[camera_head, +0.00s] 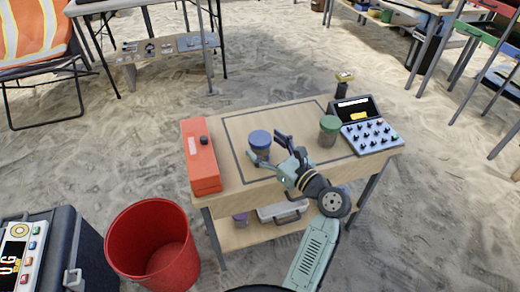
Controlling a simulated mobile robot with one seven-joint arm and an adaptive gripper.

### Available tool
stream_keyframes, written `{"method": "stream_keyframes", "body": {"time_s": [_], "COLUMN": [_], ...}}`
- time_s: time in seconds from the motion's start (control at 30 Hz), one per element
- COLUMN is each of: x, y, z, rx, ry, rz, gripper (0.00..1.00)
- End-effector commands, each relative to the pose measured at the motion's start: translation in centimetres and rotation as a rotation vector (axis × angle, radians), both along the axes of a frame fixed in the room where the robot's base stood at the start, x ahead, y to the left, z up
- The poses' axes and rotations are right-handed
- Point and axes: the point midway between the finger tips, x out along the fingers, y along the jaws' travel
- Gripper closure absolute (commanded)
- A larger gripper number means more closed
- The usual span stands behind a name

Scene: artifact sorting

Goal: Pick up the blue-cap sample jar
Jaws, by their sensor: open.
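The blue-cap sample jar (260,143) stands upright on the wooden table, inside the dark outlined rectangle. My gripper (268,147) is open, with one finger just to the right of the jar's cap and the other low in front of the jar. The jar's lower part is partly hidden by the gripper. I cannot tell whether a finger touches the jar. A green-cap jar (329,128) stands to the right of my gripper on the same table.
An orange-red case (201,157) lies at the table's left edge. A device with knobs and a screen (371,137) sits at the right. A red bucket (153,245) stands on the sand at front left.

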Motion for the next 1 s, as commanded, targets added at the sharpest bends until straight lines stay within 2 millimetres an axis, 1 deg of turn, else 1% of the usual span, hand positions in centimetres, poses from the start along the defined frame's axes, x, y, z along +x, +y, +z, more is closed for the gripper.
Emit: {"method": "stream_keyframes", "body": {"time_s": [0.03,0.17,0.4,1.0], "x": [0.7,1.9,2.0,2.0], "y": [0.7,1.7,1.7,1.7], "z": [0.2,0.1,0.0,0.0], "rx": [0.001,0.000,0.000,0.000], "ry": [0.000,0.000,0.000,0.000], "rz": [0.005,0.003,0.001,0.001], "gripper": [0.26,0.26,0.26,0.66]}}
